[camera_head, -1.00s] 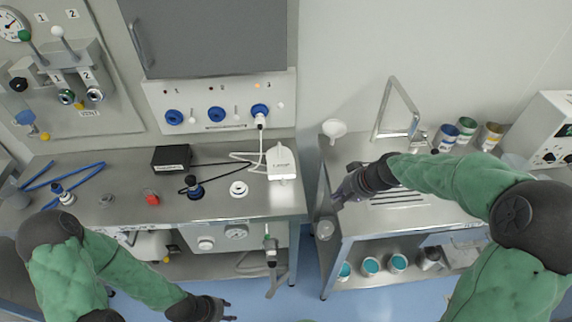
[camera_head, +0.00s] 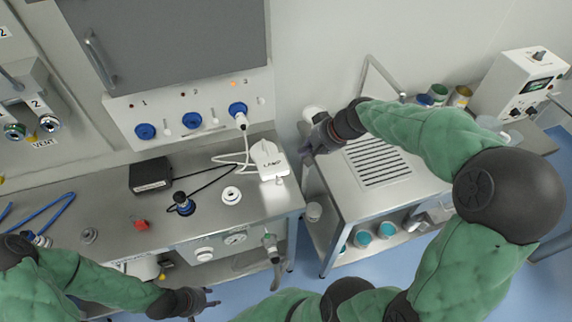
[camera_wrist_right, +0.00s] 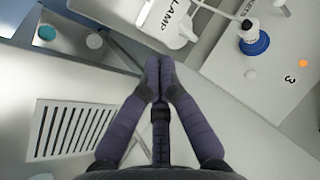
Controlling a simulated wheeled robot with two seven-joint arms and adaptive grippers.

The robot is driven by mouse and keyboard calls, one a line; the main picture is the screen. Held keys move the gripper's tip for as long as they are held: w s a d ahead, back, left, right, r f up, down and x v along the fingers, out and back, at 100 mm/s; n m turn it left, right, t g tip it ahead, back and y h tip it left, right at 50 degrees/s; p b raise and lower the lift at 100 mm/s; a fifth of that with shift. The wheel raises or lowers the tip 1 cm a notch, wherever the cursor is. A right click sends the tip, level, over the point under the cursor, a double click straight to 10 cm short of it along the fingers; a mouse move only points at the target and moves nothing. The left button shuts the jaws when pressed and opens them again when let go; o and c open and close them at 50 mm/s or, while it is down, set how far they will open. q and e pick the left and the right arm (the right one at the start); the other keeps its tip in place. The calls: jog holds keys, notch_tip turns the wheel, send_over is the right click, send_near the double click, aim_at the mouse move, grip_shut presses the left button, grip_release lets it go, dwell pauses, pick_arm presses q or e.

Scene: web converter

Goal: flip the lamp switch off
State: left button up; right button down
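The white lamp box (camera_head: 266,160), labelled LAMP, stands at the right end of the steel bench. It also shows at the top of the right wrist view (camera_wrist_right: 166,20), label visible. I cannot make out its switch position. A white cable runs from it to a plug in blue socket 3 (camera_head: 238,110). My right gripper (camera_head: 306,154) is just right of the lamp box, apart from it. In the right wrist view its fingers (camera_wrist_right: 159,62) meet at the tips, shut with nothing between them. My left gripper (camera_head: 216,298) is low in front of the bench, fingers apart and empty.
An orange light (camera_wrist_right: 303,62) glows by number 3 on the socket panel.

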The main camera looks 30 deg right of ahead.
jog(key=b, duration=0.1)
send_near(277, 175)
jog(key=w+f, duration=0.1)
jog(key=w, duration=0.2)
jog(key=shift+a+f, duration=0.2)
jog(key=shift+f, duration=0.25)
jog(key=shift+a+f, duration=0.25)
jog(key=shift+f, duration=0.25)
jog(key=shift+s+a+f, duration=0.15)
jog(key=shift+a+f, duration=0.4)
jog(key=shift+f, duration=0.05)
jog(key=shift+b, duration=0.3)
jog(key=b, duration=0.3)
jog(key=shift+s+f+t, duration=0.15)
jog(key=shift+f+t, duration=0.15)
jog(key=s+t+b, duration=0.1)
jog(key=b, duration=0.5)
jog(key=t+b, duration=0.1)
jog(key=b, duration=0.4)
jog(key=shift+s+a+f+n+h+b, duration=0.25)
jog(key=shift+s+f+n+h+b, duration=0.05)
jog(key=shift+s+f+b, duration=0.1)
jog(key=shift+w, duration=0.2)
